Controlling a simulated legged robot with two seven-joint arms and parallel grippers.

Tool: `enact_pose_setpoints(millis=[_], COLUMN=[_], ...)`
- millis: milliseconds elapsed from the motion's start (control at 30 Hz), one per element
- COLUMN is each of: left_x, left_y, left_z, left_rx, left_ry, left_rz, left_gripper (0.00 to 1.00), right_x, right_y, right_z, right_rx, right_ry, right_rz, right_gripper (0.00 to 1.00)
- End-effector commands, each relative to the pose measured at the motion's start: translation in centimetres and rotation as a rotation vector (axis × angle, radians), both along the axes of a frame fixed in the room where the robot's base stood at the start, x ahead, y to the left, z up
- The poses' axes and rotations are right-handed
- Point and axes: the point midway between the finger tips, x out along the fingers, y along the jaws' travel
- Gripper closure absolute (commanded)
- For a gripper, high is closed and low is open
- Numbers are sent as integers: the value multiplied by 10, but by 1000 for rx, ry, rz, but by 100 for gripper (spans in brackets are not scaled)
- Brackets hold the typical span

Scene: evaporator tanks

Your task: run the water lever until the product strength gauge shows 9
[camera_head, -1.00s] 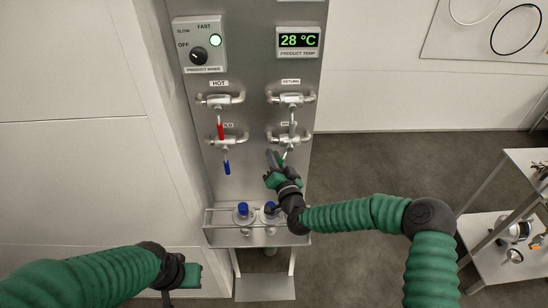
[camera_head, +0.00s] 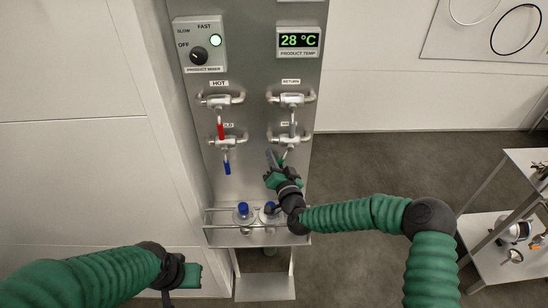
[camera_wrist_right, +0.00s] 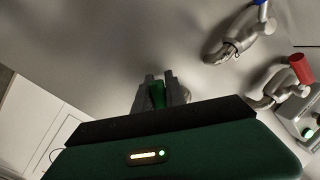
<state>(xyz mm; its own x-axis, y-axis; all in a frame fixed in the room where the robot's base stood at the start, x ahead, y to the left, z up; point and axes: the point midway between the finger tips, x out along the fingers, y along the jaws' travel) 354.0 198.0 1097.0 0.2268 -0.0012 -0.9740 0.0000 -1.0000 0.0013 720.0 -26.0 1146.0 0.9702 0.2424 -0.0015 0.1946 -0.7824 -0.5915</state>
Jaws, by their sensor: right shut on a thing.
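The lever with a green handle is at the lower right valve (camera_head: 290,139) of the steel panel; the valve's label is partly covered. My right gripper (camera_head: 275,163) is at this lever, its fingers pointing up the panel. In the right wrist view the green handle (camera_wrist_right: 157,95) sits between the two grey fingers, which are shut on it. My left gripper (camera_head: 188,276) is low at the left, away from the panel's valves; its fingers are not clear. I see no product strength gauge in these views.
The panel carries a red-handled HOT lever (camera_head: 220,132), a blue-handled lever (camera_head: 227,167), a RETURN valve (camera_head: 291,99), a mixer box (camera_head: 199,45) and a temperature display reading 28 °C (camera_head: 299,41). Blue-capped bottles (camera_head: 243,211) stand in a rack below. A shelf cart (camera_head: 515,215) is at right.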

Motion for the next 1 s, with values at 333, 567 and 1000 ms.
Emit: enact_pose_setpoints(millis=[333,567,1000], left_x=[0,0,0], left_y=[0,0,0], left_z=[-1,-3,-12], left_rx=[0,0,0], left_ry=[0,0,0], left_rz=[0,0,0], left_gripper=[100,100,100], right_x=[0,0,0], right_y=[-2,-8,-28], right_z=[-1,-5,-15], right_rx=[-24,-129,-461], right_ry=[0,-2,-3], right_rz=[-2,-2,-1], right_gripper=[100,100,100])
